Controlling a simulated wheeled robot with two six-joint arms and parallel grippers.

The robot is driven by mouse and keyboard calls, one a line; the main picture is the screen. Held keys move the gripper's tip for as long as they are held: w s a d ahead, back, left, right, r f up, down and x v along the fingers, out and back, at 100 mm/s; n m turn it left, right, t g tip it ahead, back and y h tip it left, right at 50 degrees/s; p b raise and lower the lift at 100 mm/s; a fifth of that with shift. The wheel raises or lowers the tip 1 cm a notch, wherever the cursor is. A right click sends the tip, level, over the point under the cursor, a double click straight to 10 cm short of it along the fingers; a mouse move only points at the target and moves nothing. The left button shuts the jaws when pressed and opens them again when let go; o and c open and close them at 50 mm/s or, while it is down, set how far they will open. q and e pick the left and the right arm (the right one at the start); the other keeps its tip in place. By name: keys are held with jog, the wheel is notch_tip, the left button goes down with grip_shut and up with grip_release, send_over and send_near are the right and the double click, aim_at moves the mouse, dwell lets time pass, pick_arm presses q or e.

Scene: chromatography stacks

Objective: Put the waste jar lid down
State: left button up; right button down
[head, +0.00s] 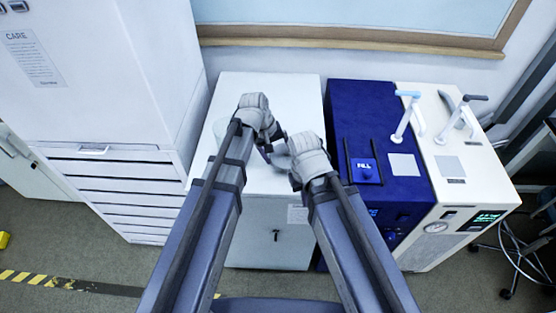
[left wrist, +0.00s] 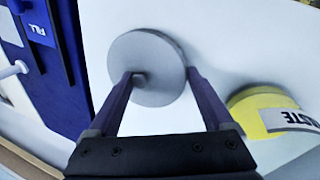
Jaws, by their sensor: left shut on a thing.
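The waste jar lid, a round grey disc (left wrist: 147,62), is between the two fingers of my left gripper (left wrist: 162,76) in the left wrist view. The gripper is shut on it, over a white surface. I cannot tell whether the lid touches that surface. The yellow waste jar (left wrist: 252,103), with a label ending in "STE", is to the right of the lid and apart from it.
The white cabinet top (head: 258,88) is clear toward the wall. A blue unit (head: 357,108) marked "FILL" stands to its right, then a white unit (head: 470,180) with upright handles. A tall white cabinet (head: 110,80) stands at left.

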pick_arm(q)
jog(key=shift+f, duration=0.7)
pick_arm(e)
jog(key=shift+f, duration=0.7)
pick_arm(q)
jog(key=shift+f+b, duration=0.6)
jog(key=shift+b, duration=0.25)
jog(key=shift+s, duration=0.1)
pick_arm(e)
jog(key=shift+s+f, duration=0.1)
jog(key=shift+f, duration=0.45)
pick_arm(q)
jog(key=o, duration=1.1)
jog(key=shift+r+p, duration=0.45)
jog(key=shift+p, duration=0.1)
jog(key=p+v, duration=1.1)
jog(key=v, duration=0.1)
jog(key=shift+r+p, duration=0.15)
jog(key=shift+p, duration=0.2)
pick_arm(e)
notch_tip(320, 180, up, 13)
jog(key=shift+f, duration=0.15)
